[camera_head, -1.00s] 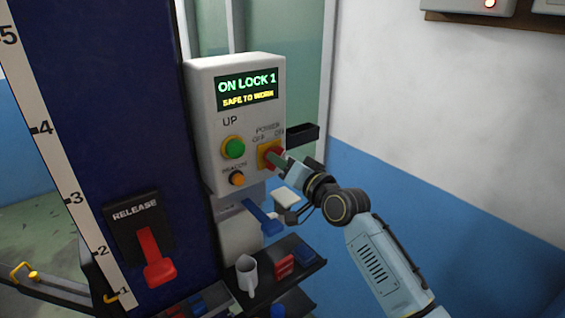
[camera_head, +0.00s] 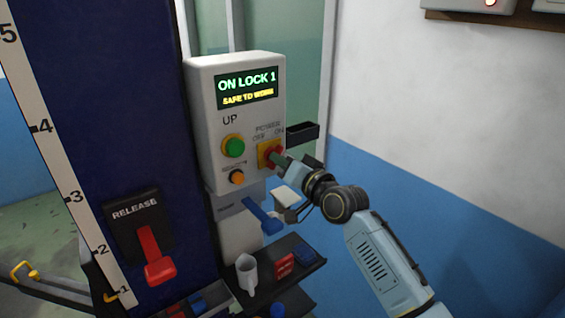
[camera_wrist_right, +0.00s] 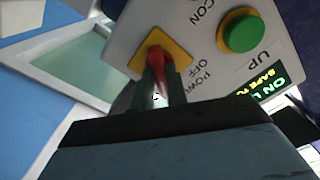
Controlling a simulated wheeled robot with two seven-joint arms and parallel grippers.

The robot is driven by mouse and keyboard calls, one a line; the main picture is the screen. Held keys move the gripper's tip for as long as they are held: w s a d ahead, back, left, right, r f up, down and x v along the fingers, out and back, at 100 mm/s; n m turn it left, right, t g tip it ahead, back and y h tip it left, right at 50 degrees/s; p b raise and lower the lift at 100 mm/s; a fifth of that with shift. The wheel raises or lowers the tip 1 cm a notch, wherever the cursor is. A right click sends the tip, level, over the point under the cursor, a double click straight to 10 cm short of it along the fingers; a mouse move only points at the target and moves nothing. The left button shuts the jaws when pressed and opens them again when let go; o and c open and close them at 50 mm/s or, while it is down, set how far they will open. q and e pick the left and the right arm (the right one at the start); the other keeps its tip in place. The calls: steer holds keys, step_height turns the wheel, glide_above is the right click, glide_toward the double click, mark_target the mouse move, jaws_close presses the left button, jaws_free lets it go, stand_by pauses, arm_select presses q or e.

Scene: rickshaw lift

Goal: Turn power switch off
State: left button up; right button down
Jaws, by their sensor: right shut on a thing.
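The power switch is a red knob (camera_wrist_right: 157,62) on a yellow square plate (camera_head: 264,146), at the lower right of a white control box (camera_head: 205,110). OFF and ON labels stand above it. My right gripper (camera_head: 276,156) reaches in from the right and is shut on the red knob. In the right wrist view its two fingers (camera_wrist_right: 160,88) are on the knob's sides and hide part of it. The exact angle of the knob is hard to tell. The box's display (camera_head: 246,86) reads ON LOCK 1, SAFE TO WORK. My left gripper is not in view.
A green UP button (camera_head: 234,146) and an orange button (camera_head: 237,177) sit left of the switch. A blue lever (camera_head: 262,215) is below the box. A red release lever (camera_head: 155,256) is on the blue column.

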steer(key=shift+n, duration=0.3)
steer(key=shift+n+b, duration=0.5)
steer(key=shift+n, duration=6.9)
steer(key=c, duration=1.4)
jaws_free()
steer(key=shift+s, duration=0.1)
